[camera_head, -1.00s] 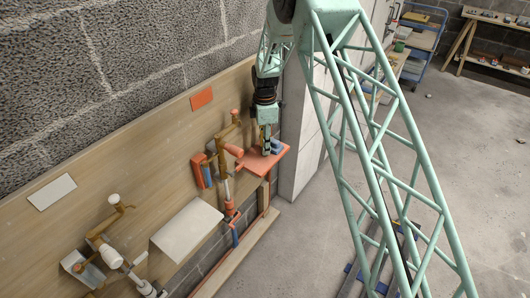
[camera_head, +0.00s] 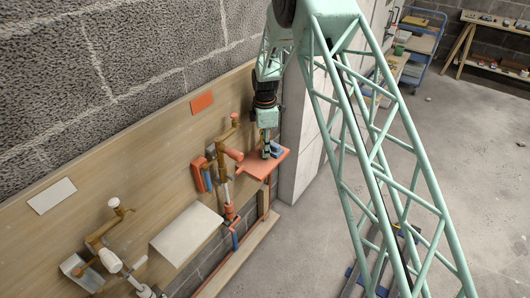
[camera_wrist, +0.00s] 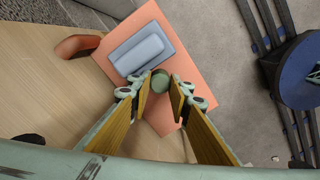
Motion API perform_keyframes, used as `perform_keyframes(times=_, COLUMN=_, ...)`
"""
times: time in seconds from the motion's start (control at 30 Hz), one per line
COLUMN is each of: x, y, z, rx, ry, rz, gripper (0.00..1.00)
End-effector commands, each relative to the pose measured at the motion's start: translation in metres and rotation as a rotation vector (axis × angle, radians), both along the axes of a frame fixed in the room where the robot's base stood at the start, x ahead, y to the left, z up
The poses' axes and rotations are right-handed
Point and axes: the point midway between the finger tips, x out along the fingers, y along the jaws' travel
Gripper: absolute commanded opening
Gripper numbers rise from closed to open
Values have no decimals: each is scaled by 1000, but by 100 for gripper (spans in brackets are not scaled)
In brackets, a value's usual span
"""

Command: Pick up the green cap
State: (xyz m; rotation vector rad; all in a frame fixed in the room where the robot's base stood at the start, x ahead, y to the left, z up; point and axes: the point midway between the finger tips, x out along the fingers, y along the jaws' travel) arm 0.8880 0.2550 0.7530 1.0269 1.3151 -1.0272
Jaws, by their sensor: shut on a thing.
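The green cap (camera_wrist: 160,82) shows in the wrist view as a small dull-green round piece between my fingertips, over the orange shelf. My gripper (camera_wrist: 161,90) is shut on it, with a finger on each side. In the head view my gripper (camera_head: 266,152) points down at the orange shelf (camera_head: 258,168). The cap cannot be made out there. Whether the cap still touches the shelf is unclear.
A blue-grey block (camera_wrist: 140,52) lies on the shelf beside the cap, close to my fingers. The wooden board (camera_head: 150,140) behind carries orange and brown pipe fittings and cranks (camera_head: 113,203). A white panel (camera_head: 186,233) juts out left of the shelf.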

Motion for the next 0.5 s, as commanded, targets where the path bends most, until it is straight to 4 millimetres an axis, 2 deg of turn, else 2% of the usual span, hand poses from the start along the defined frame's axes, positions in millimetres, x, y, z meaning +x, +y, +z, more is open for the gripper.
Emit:
perform_keyframes(times=0.27, x=0, y=0, z=12, rx=0, ry=-1, rz=0, gripper=10)
perform_keyframes(times=0.5, x=1, y=0, z=40, rx=0, ry=-2, rz=0, gripper=10)
